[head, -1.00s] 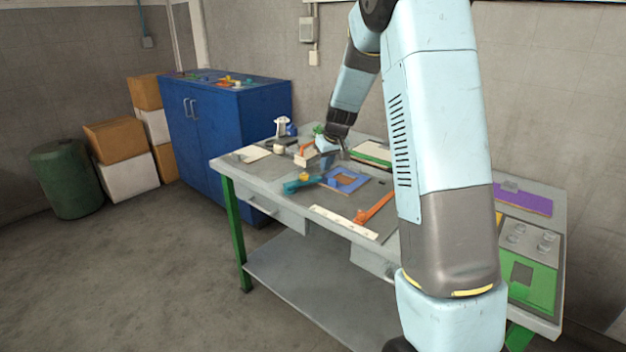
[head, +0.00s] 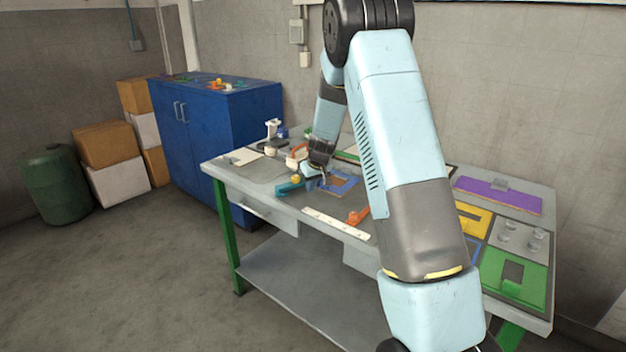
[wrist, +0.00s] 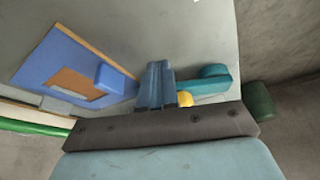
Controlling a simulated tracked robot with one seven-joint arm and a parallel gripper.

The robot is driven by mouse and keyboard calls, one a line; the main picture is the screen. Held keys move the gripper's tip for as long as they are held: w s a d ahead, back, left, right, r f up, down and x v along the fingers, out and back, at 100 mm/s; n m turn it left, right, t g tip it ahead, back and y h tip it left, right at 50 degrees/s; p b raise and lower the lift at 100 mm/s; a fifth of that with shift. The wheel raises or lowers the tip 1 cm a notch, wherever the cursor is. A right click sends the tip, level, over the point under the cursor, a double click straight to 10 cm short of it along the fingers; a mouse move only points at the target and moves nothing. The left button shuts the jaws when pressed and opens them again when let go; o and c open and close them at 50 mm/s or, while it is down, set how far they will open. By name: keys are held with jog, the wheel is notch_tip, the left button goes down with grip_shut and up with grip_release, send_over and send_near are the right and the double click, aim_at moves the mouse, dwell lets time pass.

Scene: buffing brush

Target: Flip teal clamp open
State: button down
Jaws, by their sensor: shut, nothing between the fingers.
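The teal clamp (head: 287,187) lies near the front edge of the workbench, left of the blue frame (head: 345,184), with a yellow knob (head: 296,179) at its inner end. In the wrist view the clamp (wrist: 212,84) extends right from behind my gripper (wrist: 157,82), with the yellow knob (wrist: 185,98) close beside the fingers. My gripper (head: 324,180) is shut and empty, just right of the clamp and low over the bench. The fingers hide part of the clamp; I cannot tell whether they touch it.
A white strip (head: 335,222) and an orange clamp (head: 358,216) lie to the right along the front edge. A white clamp-like tool (head: 272,130) stands at the back left. The blue cabinet (head: 215,125) stands behind the bench's left end.

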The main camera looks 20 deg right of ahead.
aim_at(295, 182)
jog(key=shift+w+a+r, duration=0.1)
jog(key=shift+w+a, duration=0.15)
jog(key=shift+w, duration=0.55)
jog(key=shift+w+a, duration=0.2)
jog(key=shift+w, duration=0.6)
jog(key=shift+a, duration=0.25)
jog(key=shift+d, duration=0.3)
jog(key=shift+w, duration=0.2)
